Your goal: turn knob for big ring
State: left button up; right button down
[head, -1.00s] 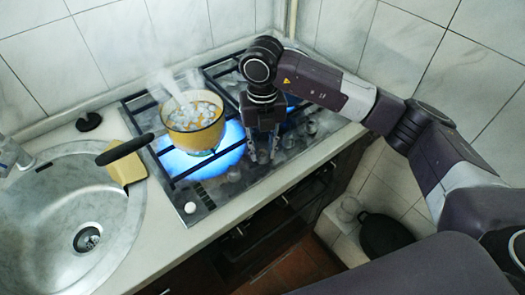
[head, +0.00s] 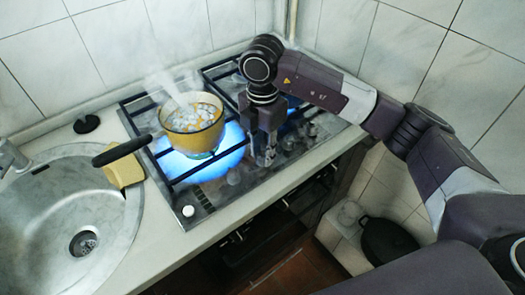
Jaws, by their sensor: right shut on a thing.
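My right gripper (head: 265,160) points down over the right part of the gas hob (head: 215,195). Its fingers are close together, shut on a hob knob that they mostly hide. A wide blue flame burns on the big ring (head: 230,155) under a yellow enamel pot (head: 205,138). The pot holds pale pieces and steams. Some blue flame also shows behind my gripper (head: 292,103). My left gripper is not in view.
The pot's dark handle (head: 122,152) sticks out left over a yellow sponge-like block (head: 124,172) by the steel sink (head: 50,215). A white button (head: 188,211) is on the hob's front corner. A dark pan (head: 387,240) is low at the right.

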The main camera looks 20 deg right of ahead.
jog(key=m, duration=0.5)
jog(key=shift+w+r+m, duration=0.1)
jog(key=shift+r+m, duration=0.05)
jog(key=shift+m, duration=0.15)
jog(key=m+p, duration=0.1)
jog(key=m, duration=0.4)
dwell(0.4)
jog(key=c, duration=1.6)
grip_release()
notch_tip(320, 180, up, 7)
jog(key=shift+r, duration=0.15)
